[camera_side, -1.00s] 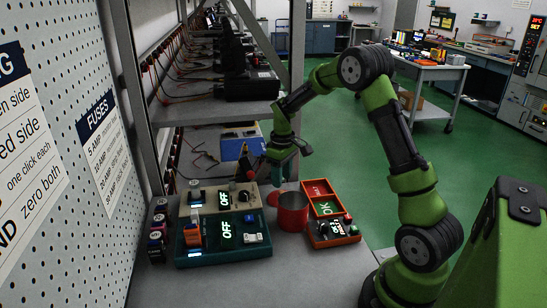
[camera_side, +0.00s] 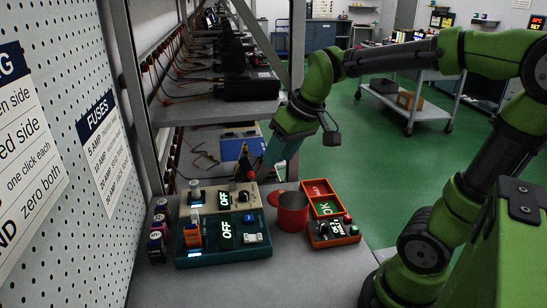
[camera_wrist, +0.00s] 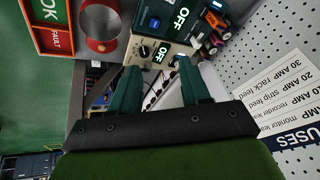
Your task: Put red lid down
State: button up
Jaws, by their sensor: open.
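A red canister (camera_side: 292,212) stands open on the grey bench, its grey inside showing. The red lid (camera_side: 273,198) is a small red patch at its back left, partly hidden by the canister; I cannot tell whether it lies flat or leans. In the wrist view the canister (camera_wrist: 100,17) is at the top, with a red rounded piece and knob, seemingly the lid (camera_wrist: 101,46), at its lower edge. My gripper (camera_side: 268,164) is tilted, above and behind the canister. Its teal fingers are apart and empty in the wrist view (camera_wrist: 158,82).
An orange-red tray and meter unit (camera_side: 330,210) stands right of the canister. Teal (camera_side: 225,256) and beige (camera_side: 222,193) instrument boxes stand to its left. A rack shelf (camera_side: 215,110) and post are close behind my gripper. Bare bench lies in front of the canister.

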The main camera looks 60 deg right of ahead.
jog(key=s+a+m+t+y, duration=0.1)
jog(key=s+a+t, duration=0.1)
jog(key=s+a, duration=0.3)
jog(key=s, duration=0.2)
jog(key=shift+s+a+f, duration=0.15)
jog(key=shift+s+a, duration=0.2)
jog(key=shift+s, duration=0.05)
